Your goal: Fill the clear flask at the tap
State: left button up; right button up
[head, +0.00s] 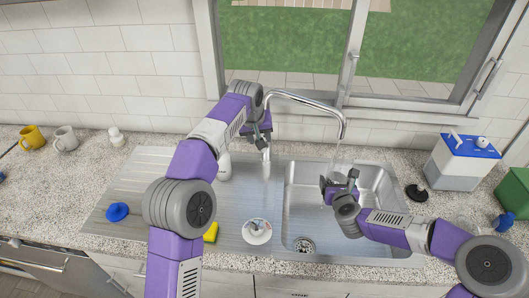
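The steel tap (310,101) arches from behind the sink, with its spout end over the basin. A faint clear streak below the spout looks like running water. My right gripper (339,184) is over the sink basin (378,186), below the spout. Its fingers are on either side of a faint, clear shape that appears to be the flask (334,171), upright under the spout. Its outline and any water level are too small to read. My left gripper (265,132) is beside the tap's base, at the lever area. Its fingers are partly hidden by its own body.
A white dish (257,239), yellow sponge (211,233) and blue round item (118,212) lie on the drainboard. A white bottle (224,167) stands behind my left arm. A blue-lidded container (459,166), black disc (416,194) and green box (515,190) are right. Mugs (66,140) stand far left.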

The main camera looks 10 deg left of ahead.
pick_arm(q)
jog(key=x, duration=1.1)
jog(key=shift+w+f, duration=0.1)
jog(key=shift+f, duration=0.3)
grip_shut()
